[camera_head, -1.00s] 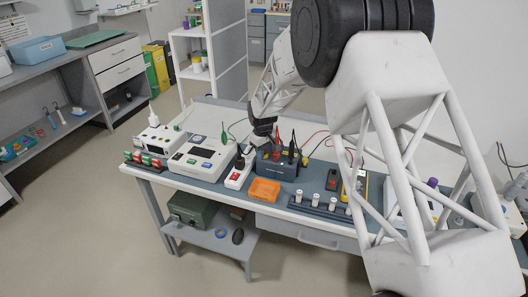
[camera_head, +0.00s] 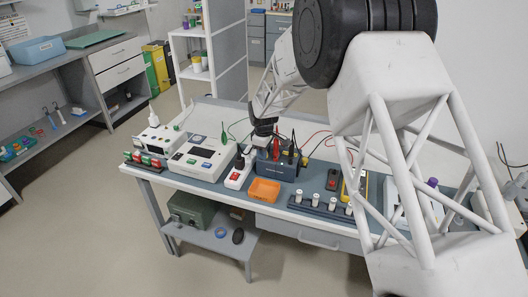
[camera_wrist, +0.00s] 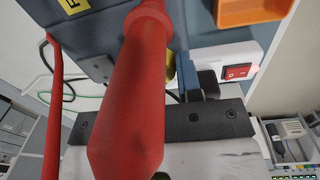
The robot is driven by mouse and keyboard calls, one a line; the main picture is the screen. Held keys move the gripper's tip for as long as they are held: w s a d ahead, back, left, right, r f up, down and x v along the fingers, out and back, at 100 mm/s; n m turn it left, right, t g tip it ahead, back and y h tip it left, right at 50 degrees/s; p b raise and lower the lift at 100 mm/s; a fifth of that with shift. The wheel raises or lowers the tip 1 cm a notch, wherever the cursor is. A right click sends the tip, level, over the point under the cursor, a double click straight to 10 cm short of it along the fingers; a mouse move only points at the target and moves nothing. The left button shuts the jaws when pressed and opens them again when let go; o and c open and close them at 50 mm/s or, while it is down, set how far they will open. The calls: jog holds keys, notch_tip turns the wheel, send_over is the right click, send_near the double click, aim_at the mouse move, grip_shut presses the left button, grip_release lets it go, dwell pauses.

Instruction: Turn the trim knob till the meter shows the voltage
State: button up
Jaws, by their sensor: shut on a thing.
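My gripper (camera_head: 264,137) is at the left top of the dark blue box (camera_head: 284,171). In the wrist view its dark fingers (camera_wrist: 190,84) are close to the box and shut on the trim knob, which is mostly hidden; a yellowish piece (camera_wrist: 171,68) shows beside them. A red plug or probe handle (camera_wrist: 130,105) stands very near the wrist camera and covers the middle of that view. The red plug (camera_head: 277,149) and black plugs (camera_head: 291,150) stand upright on the box. A yellow meter (camera_head: 360,188) is to the right, partly behind my arm; its reading cannot be made out.
An orange tray (camera_head: 264,190) lies in front of the box. A white strip with a red switch (camera_head: 237,176) is left of it, then a white instrument (camera_head: 196,160). White-capped pieces (camera_head: 315,201) stand front right. Red and black leads loop behind the box.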

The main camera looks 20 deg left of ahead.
dwell(0.3)
jog(key=o, duration=0.9)
jog(key=shift+o, duration=0.2)
jog(key=shift+r, duration=0.2)
jog(key=shift+s+r, duration=0.2)
jog(key=shift+r, duration=3.55)
